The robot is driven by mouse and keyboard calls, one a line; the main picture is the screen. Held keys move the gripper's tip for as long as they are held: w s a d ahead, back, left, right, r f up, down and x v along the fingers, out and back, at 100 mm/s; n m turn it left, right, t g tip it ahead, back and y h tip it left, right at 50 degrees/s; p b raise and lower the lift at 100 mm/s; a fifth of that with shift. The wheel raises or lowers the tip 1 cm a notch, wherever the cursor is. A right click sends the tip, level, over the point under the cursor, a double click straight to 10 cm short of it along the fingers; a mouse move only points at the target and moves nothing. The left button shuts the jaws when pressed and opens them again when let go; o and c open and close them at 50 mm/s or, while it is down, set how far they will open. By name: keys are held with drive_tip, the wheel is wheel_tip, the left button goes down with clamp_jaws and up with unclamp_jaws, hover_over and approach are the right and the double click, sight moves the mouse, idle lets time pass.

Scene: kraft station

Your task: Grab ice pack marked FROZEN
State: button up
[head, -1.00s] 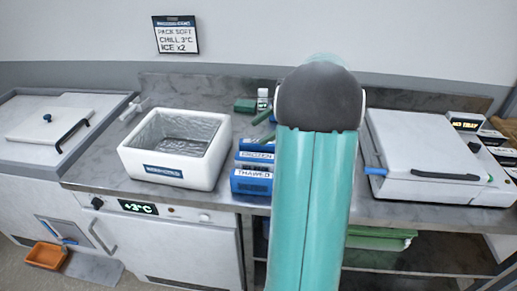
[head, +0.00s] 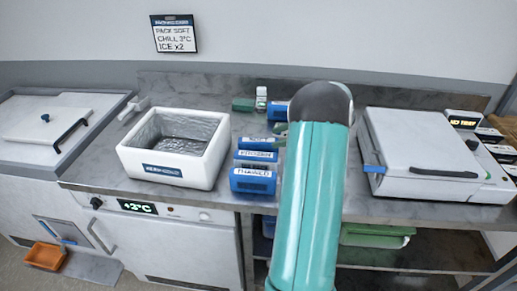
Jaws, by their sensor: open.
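The ice pack marked FROZEN (head: 268,166) is a blue pack with a white label. It lies on the steel counter in a row of blue packs, right of the white foam box. In front of it is the blue pack marked THAWED (head: 253,187). Behind it is another blue pack (head: 257,150) with a label too small to read surely. My teal arm stands just right of the row, and its dark rounded joint hides part of the counter.
The white foil-lined box (head: 218,160) stands open left of the packs. A further blue item (head: 278,112), a green block (head: 243,104) and a small white bottle (head: 261,98) are behind. A white lidded unit (head: 420,145) is at right, a lidded chest (head: 55,125) at left.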

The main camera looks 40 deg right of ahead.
sight(261, 140)
drive_tip(key=shift+r+x, duration=0.15)
drive_tip(key=shift+x, duration=1.4)
drive_tip(key=shift+r+x, duration=0.1)
drive_tip(key=shift+x, duration=1.4)
drive_tip(key=shift+w, duration=0.15)
drive_tip(key=c, duration=1.3)
drive_tip(key=shift+r, duration=0.15)
